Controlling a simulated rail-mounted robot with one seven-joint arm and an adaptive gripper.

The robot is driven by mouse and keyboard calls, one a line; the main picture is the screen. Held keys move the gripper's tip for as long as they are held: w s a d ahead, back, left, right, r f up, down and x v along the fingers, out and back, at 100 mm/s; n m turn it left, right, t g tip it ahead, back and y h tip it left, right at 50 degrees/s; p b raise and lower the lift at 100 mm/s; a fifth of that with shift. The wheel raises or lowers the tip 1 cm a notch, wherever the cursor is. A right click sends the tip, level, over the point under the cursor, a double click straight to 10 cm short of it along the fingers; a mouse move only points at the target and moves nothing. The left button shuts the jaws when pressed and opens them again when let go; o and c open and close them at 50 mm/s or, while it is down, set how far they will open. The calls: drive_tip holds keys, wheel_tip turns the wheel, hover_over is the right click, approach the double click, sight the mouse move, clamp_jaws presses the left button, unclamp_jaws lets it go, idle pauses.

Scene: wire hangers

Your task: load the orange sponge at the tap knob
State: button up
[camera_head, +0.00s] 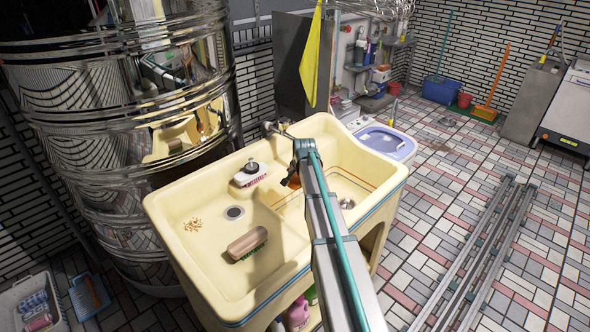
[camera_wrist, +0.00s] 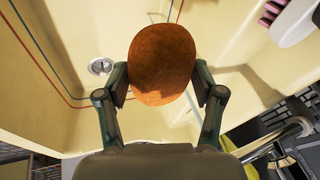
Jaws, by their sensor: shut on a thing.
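The orange sponge (camera_wrist: 161,62) is a rounded orange-brown pad between the two fingers of my gripper (camera_wrist: 160,85), in the wrist view. My gripper (camera_head: 292,178) is shut on it, above the middle of the cream double sink (camera_head: 205,258). In the head view only a small orange patch shows, and my arm hides much of it. A metal tap (camera_head: 277,128) is at the sink's back edge, beyond my gripper; its knob is too small to make out clearly. A chrome pipe (camera_wrist: 285,137), seemingly part of the tap, shows at lower right in the wrist view, apart from the sponge.
A white brush with pink bristles (camera_head: 250,178) lies on the sink's back left. A brownish-pink brush (camera_head: 247,243) lies in the left basin. A large shiny metal drum (camera_head: 85,100) stands close on the left. A yellow cloth (camera_head: 311,60) hangs behind the sink.

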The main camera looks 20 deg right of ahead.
sight(299, 184)
drive_tip(key=s+a+r+p, duration=0.1)
drive_tip(key=s+r+p, duration=0.1)
drive_tip(key=s+r, duration=0.2)
drive_tip(key=shift+s, duration=0.45)
idle(0.4)
drive_tip(key=shift+a, duration=0.1)
idle(0.5)
